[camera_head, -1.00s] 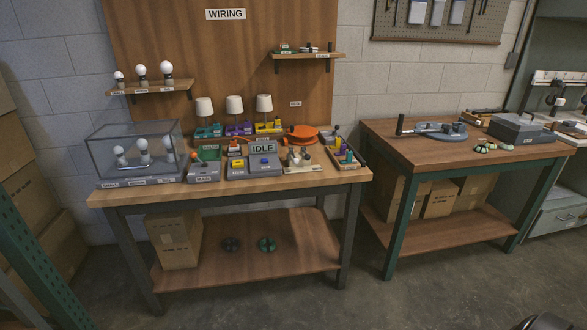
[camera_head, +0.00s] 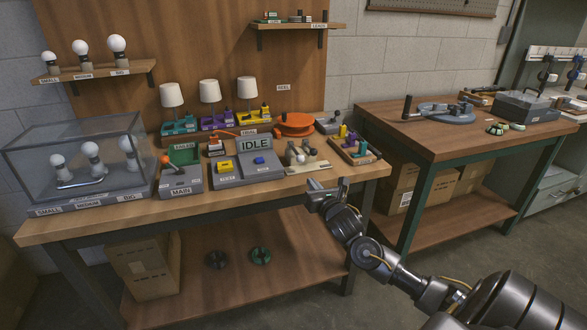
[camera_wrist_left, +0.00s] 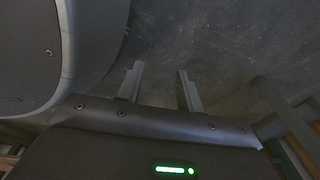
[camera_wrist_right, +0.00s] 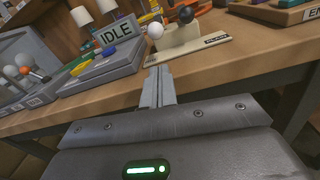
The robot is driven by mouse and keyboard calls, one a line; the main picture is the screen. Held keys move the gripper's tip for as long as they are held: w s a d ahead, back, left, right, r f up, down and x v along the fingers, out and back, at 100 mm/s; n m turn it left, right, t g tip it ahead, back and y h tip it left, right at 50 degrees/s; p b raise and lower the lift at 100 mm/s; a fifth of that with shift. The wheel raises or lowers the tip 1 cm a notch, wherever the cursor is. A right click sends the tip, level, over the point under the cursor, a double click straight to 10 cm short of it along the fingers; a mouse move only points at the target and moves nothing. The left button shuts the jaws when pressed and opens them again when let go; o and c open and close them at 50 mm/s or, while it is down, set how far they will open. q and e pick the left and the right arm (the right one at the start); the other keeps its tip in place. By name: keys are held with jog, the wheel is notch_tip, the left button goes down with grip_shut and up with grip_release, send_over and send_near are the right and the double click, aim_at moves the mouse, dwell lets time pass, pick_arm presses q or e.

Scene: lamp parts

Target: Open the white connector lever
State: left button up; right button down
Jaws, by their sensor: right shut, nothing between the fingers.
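The connector (camera_head: 302,157) stands on a cream base near the front edge of the wooden bench, right of the IDLE box. In the right wrist view, a white ball-tipped lever (camera_wrist_right: 155,30) and a dark ball-tipped one (camera_wrist_right: 186,15) stand on its cream base (camera_wrist_right: 190,50). My right gripper (camera_head: 335,183) is at the bench's front edge, apart from the connector. In the right wrist view its fingers (camera_wrist_right: 158,72) are together and empty, pointing toward the base. My left gripper (camera_wrist_left: 160,78) shows only in its wrist view, open and empty above the floor.
The IDLE box (camera_head: 243,170) and the grey MAIN box (camera_head: 181,184) are left of the connector. A parts tray (camera_head: 357,152) is on its right and an orange disc (camera_head: 295,125) behind. A clear case (camera_head: 80,155) fills the bench's left end.

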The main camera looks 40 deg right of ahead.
aim_at(301, 176)
jog(key=shift+s+r, duration=0.1)
jog(key=shift+r, duration=0.05)
